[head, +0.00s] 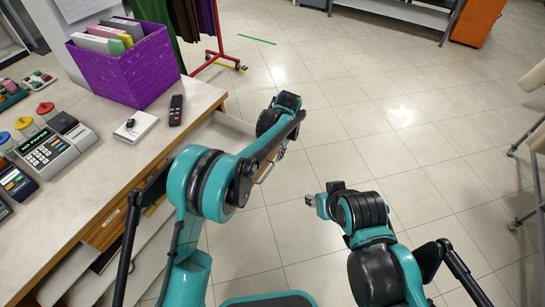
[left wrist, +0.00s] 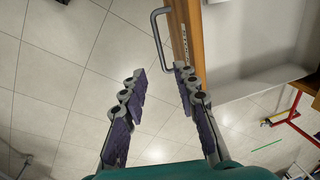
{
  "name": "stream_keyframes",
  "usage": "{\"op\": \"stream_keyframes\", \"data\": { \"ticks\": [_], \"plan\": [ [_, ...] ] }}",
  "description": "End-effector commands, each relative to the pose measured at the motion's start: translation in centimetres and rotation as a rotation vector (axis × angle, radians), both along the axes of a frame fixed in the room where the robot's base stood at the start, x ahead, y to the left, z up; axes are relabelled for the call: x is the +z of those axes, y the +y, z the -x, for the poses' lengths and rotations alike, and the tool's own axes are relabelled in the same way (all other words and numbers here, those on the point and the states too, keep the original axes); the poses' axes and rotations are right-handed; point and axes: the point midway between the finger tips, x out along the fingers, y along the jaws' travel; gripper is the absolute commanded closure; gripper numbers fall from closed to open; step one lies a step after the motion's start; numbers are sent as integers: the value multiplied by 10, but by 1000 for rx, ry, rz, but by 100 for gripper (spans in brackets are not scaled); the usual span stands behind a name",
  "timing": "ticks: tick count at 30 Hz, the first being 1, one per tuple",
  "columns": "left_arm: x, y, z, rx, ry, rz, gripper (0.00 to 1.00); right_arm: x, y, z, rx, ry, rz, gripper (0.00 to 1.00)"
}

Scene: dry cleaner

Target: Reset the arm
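My left arm (head: 210,185) reaches forward from the bottom of the head view, bent at the elbow, beside the counter. Its gripper is mostly hidden there behind the arm. In the left wrist view my left gripper (left wrist: 160,77) is open, its two dark-padded fingers apart with nothing between them but floor. A wooden drawer front (left wrist: 187,35) with a metal handle (left wrist: 158,33) is close beyond the right finger; the fingers do not hold the handle. My right arm (head: 365,225) is bent over open floor. Its gripper (head: 316,205) is small and partly hidden, so its opening is unclear.
The counter (head: 105,185) fills the left, with a purple box of folders (head: 125,65), a card terminal (head: 50,150) and a black remote (head: 176,110). A drawer with a pale inside (head: 220,133) stands out beside my left arm. A red rack (head: 218,50) stands behind. Tiled floor is clear ahead.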

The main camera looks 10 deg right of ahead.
Motion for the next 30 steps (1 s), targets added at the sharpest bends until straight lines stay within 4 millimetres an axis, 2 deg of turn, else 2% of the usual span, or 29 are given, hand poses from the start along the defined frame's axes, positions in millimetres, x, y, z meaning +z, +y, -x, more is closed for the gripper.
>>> {"op": "stream_keyframes", "data": {
  "ticks": [14,17,20,23,27,30],
  "plan": [
    [1,0,0,0,0,0,70,0,0,0,0,0,0,60],
    [8,6,1,9,-6,6,70,0,0,0,0,0,0,60],
    [29,23,6,34,-26,25,70,0,0,0,0,0,0,60],
    [62,52,16,80,-61,59,70,0,0,0,0,0,0,60],
    [108,98,43,156,-123,115,70,0,0,0,0,0,0,60],
    [133,129,67,210,-170,152,70,0,0,0,0,0,0,60]
  ]
}}
